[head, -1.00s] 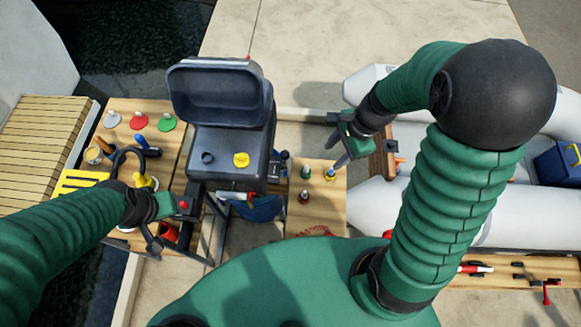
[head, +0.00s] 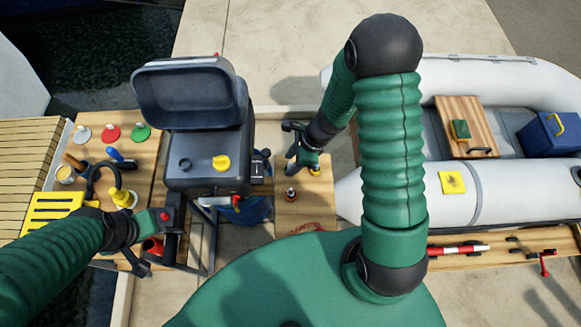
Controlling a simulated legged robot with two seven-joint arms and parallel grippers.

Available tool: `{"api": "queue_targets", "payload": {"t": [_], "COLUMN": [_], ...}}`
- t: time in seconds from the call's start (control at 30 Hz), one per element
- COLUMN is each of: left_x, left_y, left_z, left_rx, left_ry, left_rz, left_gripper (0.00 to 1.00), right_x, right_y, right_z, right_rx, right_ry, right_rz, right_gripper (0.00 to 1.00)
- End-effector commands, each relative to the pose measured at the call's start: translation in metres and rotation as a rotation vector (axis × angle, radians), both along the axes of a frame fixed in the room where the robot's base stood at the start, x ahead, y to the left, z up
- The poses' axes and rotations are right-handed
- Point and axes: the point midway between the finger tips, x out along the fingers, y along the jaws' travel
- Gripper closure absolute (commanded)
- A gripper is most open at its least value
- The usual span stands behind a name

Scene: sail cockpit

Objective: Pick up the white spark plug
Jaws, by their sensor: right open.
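A small wooden table (head: 319,204) stands right of the outboard motor and carries small upright plugs. One plug with a dark base and reddish-brown top (head: 291,194) stands clear near the table's middle. A yellow-topped plug (head: 314,171) shows just beside my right gripper. I cannot make out which plug is the white one; part of the table is hidden under that gripper. My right gripper (head: 293,150) is open above the table's far left part, with nothing visible in it. My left gripper (head: 152,243) is by the left bench; its jaws are unclear.
The outboard motor (head: 208,157), with its cowl raised, stands left of the small table. The left bench (head: 142,184) holds coloured discs and tools. The inflatable boat (head: 400,193) lies to the right, with a blue box (head: 550,136). Concrete behind is open.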

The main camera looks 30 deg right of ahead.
Motion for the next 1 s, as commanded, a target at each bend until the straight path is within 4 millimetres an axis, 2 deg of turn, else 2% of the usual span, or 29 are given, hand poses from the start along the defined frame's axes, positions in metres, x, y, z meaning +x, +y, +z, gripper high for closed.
{"api": "queue_targets", "payload": {"t": [0.07,0.27,0.6,1.0], "left_x": [-0.0001,0.0,0.0,-0.0001], "left_y": [0.0,0.0,0.0,0.0], "left_z": [-0.0025,-0.0017,-0.0017,-0.0009], "left_rx": [0.0,0.0,0.0,0.0], "left_ry": [0.0,0.0,0.0,0.0], "left_rz": [0.0,0.0,0.0,0.0], "left_gripper": [0.64,0.64,0.64,0.64], "right_x": [0.0012,0.002,0.0018,0.0021], "right_y": [0.0023,0.0032,0.003,0.0027], "right_z": [-0.0081,-0.008,-0.0078,-0.006], "right_rx": [0.0,-0.001,-0.001,-0.001], "right_ry": [0.002,0.0,0.0,0.0], "right_rz": [-0.001,0.001,0.0,0.0], "right_gripper": [0.56,0.56,1.0,1.0]}}
